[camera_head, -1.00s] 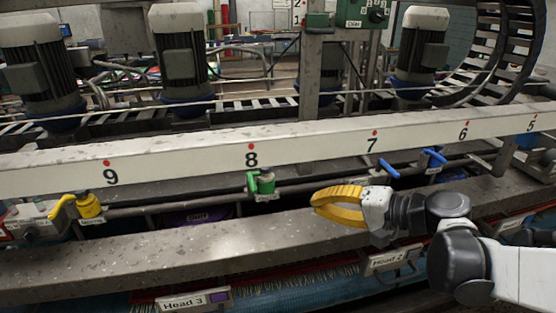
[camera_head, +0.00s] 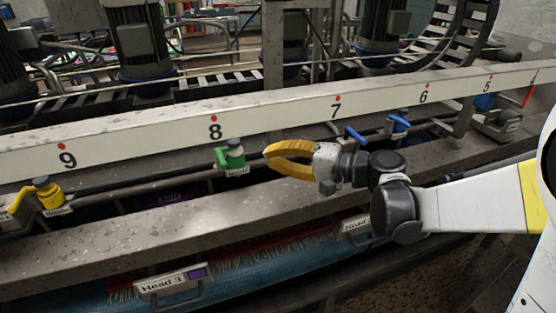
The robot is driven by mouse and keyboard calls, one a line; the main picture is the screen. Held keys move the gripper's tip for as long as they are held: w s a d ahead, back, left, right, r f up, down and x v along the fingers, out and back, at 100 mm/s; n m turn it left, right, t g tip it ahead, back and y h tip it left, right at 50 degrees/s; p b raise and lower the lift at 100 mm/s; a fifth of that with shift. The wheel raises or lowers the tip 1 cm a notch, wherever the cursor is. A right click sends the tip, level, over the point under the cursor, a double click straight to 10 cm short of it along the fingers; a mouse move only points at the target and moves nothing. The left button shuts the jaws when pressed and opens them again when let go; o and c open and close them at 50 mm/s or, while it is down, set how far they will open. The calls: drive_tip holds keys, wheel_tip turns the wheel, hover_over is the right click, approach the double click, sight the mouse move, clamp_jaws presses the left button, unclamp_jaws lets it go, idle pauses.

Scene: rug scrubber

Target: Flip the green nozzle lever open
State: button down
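The green nozzle valve (camera_head: 234,156) sits on the pipe below the number 8 on the white rail. Its green lever (camera_head: 222,157) is on the valve's left side and points downward. My gripper (camera_head: 268,153) has yellow fingers and is to the right of the valve, pointing left at it. A gap shows between the two fingers, but the tips look close together. Nothing shows between them. In the picture the tips are a short way from the valve, and I see no contact.
A yellow valve (camera_head: 46,194) is at the left, and blue levers (camera_head: 357,135) are on the right behind my arm. The white numbered rail (camera_head: 140,135) runs above the pipe. A metal beam (camera_head: 120,232) runs in front, with a Head 3 handle (camera_head: 172,283) below.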

drive_tip(key=a, duration=0.2)
drive_tip(key=w+a+f+b, duration=0.1)
drive_tip(key=a, duration=0.4)
drive_tip(key=shift+w+a+f+b, duration=0.15)
drive_tip(key=shift+w+f+b, duration=0.05)
drive_tip(key=shift+w+b, duration=0.15)
drive_tip(key=shift+s+a+f, duration=0.1)
drive_tip(key=shift+s+a, duration=0.1)
drive_tip(key=shift+a, duration=0.4)
